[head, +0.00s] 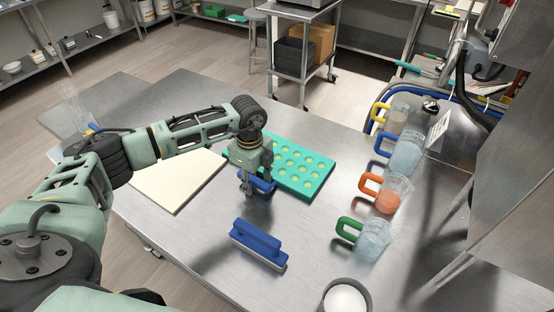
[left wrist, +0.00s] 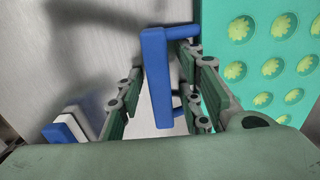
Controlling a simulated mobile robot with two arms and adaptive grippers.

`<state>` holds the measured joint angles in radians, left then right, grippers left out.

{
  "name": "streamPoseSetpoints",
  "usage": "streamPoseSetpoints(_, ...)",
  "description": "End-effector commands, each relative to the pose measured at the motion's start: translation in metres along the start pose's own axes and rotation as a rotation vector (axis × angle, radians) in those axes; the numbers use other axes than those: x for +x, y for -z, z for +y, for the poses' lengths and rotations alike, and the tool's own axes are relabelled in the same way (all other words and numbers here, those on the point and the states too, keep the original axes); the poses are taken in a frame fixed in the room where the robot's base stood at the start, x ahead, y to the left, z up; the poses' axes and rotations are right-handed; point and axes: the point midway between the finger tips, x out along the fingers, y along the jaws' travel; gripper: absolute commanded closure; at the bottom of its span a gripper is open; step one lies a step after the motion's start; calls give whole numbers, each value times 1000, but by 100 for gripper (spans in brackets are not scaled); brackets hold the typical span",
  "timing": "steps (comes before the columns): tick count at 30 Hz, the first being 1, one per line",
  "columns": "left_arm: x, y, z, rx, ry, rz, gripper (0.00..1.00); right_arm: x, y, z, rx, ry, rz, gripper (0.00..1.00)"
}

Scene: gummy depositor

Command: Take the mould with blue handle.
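The teal mould (head: 313,184) lies flat on the steel table, with rows of round cups holding a yellow-green star-like pattern. Its blue handle (head: 268,187) is on the near left side. In the left wrist view, part of the mould (left wrist: 258,48) fills the upper right, and the handle bar (left wrist: 158,85) stands between my fingers. My left gripper (head: 249,190) points down at the handle. In the wrist view its fingers (left wrist: 160,92) are apart, one on each side of the bar, with a gap visible on the left. My right gripper is not in view.
A blue-handled scraper or brush (head: 258,243) lies nearer me. A cream board (head: 170,178) lies left of the mould. A white-filled cup (head: 346,298) stands at the front.

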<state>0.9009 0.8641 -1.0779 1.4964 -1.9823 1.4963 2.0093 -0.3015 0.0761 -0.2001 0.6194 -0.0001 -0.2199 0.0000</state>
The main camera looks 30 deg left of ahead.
Motion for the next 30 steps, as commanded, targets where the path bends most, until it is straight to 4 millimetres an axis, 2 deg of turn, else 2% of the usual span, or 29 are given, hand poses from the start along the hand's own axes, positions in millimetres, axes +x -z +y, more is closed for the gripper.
streamPoseSetpoints(2, 0, 0, 0, 0, 0, 0, 76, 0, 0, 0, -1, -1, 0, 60)
streamPoseSetpoints(10, -1, 0, 0, 0, 1, 0, 99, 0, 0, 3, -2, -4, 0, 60)
streamPoseSetpoints(25, -4, 0, -1, 0, 5, 1, 100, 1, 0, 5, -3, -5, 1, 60)
streamPoseSetpoints(30, -24, -1, -2, -1, 8, 0, 100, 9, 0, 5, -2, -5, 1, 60)
